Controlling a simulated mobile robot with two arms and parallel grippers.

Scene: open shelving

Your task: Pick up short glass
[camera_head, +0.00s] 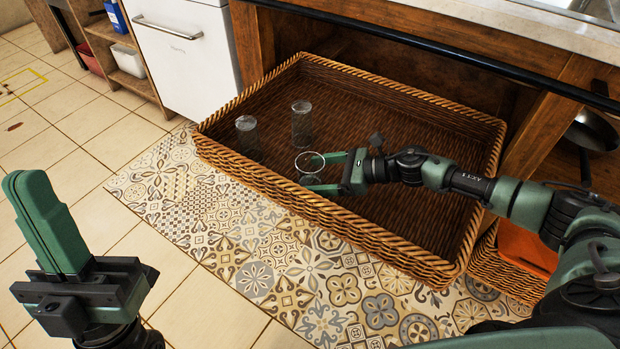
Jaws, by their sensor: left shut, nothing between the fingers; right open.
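Three clear glasses stand in a large wicker basket (225,158). The nearest glass (309,165) is between the fingers of my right gripper (335,172), which is open around it. Its lower part is partly hidden by the basket's front rim and a finger. A short-looking glass (247,136) stands to the left, and a taller glass (301,124) stands further back. I cannot tell for sure which one is the short glass. My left gripper (38,185) is shut and empty, pointing up at the far left, away from the basket.
The basket sits under a wooden counter (545,125) on a patterned mat (255,265). A white cabinet (190,65) stands behind it to the left. A smaller basket with an orange item (525,248) lies at the right. Tiled floor (120,235) is clear at the left.

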